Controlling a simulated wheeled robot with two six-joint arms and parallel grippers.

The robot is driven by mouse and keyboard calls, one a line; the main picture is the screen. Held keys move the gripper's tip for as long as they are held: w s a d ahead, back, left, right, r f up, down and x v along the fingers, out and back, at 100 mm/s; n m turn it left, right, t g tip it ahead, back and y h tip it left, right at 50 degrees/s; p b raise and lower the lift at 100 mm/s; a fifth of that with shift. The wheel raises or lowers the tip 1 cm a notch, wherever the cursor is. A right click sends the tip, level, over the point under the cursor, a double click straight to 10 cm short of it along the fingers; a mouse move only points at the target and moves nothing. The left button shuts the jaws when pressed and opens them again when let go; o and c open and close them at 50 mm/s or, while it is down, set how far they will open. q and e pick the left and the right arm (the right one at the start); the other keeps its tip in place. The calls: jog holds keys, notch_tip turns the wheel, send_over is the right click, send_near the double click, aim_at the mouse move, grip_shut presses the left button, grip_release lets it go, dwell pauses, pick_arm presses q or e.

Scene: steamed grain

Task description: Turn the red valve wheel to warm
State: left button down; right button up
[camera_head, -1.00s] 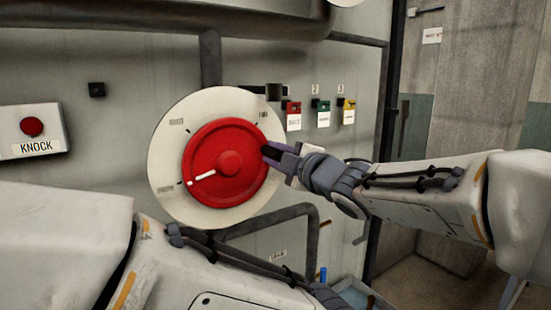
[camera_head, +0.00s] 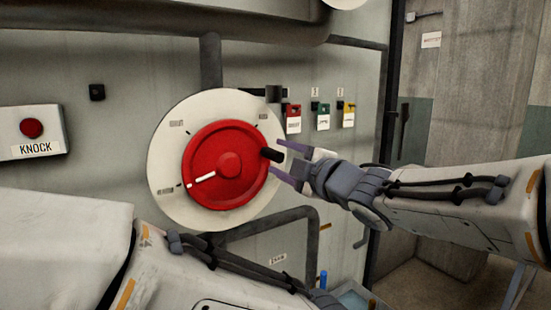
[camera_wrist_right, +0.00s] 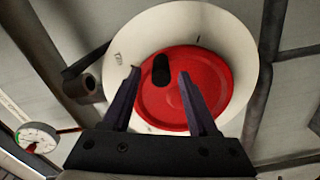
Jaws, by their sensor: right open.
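The red valve wheel (camera_head: 225,180) sits on a round white dial plate (camera_head: 170,150) on the wall. Its white pointer (camera_head: 202,179) points to the lower left, near a label too small to read. A black knob (camera_head: 271,155) stands out at the wheel's right edge. My right gripper (camera_head: 279,160) is open around or just in front of this knob, its purple fingers apart. In the right wrist view the black knob (camera_wrist_right: 161,70) shows between the spread fingers, against the red wheel (camera_wrist_right: 160,108). My left arm crosses the lower left; its gripper is out of view.
A box with a red KNOCK button (camera_head: 31,128) is on the wall at left. Red, green and yellow tagged switches (camera_head: 322,108) are right of the dial. A dark pipe (camera_head: 300,212) bends below it. A gauge (camera_wrist_right: 37,138) shows in the wrist view.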

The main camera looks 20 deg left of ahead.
jog(key=v, duration=0.7)
jog(key=shift+d+b, duration=0.15)
jog(key=shift+b, duration=0.15)
jog(key=shift+s+f, duration=0.1)
jog(key=shift+s, duration=0.05)
jog(key=s+d+f+m+g+h+p, duration=0.1)
jog(key=s+d+f+m+h+p, duration=0.1)
jog(key=d+f+m+h, duration=0.5)
jog(key=s+d+f+m+g+h+p, duration=0.1)
jog(key=s+d+f+m+h+p, duration=0.15)
jog(key=d+f+m, duration=0.55)
jog(key=s+d+f+m+g+h, duration=0.1)
jog(key=s+d+f+g+h, duration=0.1)
jog(key=s, duration=0.7)
jog(key=s+d+f+m+g+h+p, duration=0.1)
jog(key=s+d+f+g, duration=0.3)
jog(key=s+f, duration=0.5)
jog(key=shift+s+m+g+h, duration=0.45)
jog(key=shift+m+g+h, duration=0.3)
jog(key=shift+g, duration=0.15)
